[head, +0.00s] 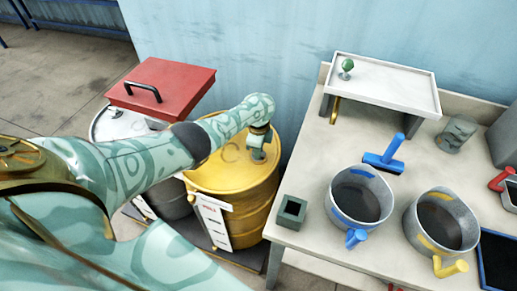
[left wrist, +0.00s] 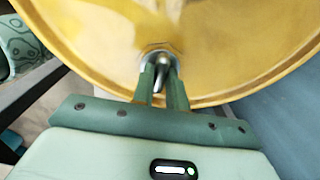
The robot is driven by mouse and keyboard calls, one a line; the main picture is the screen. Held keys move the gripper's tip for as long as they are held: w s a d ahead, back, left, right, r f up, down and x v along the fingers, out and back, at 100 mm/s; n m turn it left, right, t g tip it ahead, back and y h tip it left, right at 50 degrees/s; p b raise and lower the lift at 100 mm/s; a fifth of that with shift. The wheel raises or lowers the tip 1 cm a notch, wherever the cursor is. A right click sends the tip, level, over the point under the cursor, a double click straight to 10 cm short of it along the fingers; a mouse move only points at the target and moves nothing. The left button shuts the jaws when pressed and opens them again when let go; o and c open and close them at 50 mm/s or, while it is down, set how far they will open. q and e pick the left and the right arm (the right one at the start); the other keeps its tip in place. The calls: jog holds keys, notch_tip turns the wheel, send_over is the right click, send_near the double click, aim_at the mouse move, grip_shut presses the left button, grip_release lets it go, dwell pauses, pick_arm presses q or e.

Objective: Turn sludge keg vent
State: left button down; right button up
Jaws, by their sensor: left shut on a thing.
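The yellow keg (head: 255,211) stands left of the workbench, with a white label (head: 213,222) on its side. Its yellow lid also fills the top of the left wrist view (left wrist: 225,45). My left gripper (head: 259,149) reaches over the lid from the left. In the left wrist view its two green fingers (left wrist: 163,80) are shut on the small metal vent (left wrist: 159,59) near the lid's rim. The fingers hide part of the vent, so I cannot tell how far it is turned. My right gripper is in neither view.
A drum with a red handled lid (head: 163,88) stands behind my left arm. The workbench (head: 310,245) holds two dark-filled pots (head: 361,197) (head: 441,223), a blue-handled tool (head: 385,157), a small green box (head: 290,211) and a raised white tray (head: 385,90).

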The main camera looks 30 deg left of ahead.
pick_arm(q)
jog(key=shift+m, duration=0.6)
jog(key=c, duration=1.4)
grip_release()
jog(key=shift+d, duration=0.1)
notch_tip(320, 180, up, 16)
jog(key=p, duration=1)
jog(key=shift+r, duration=0.15)
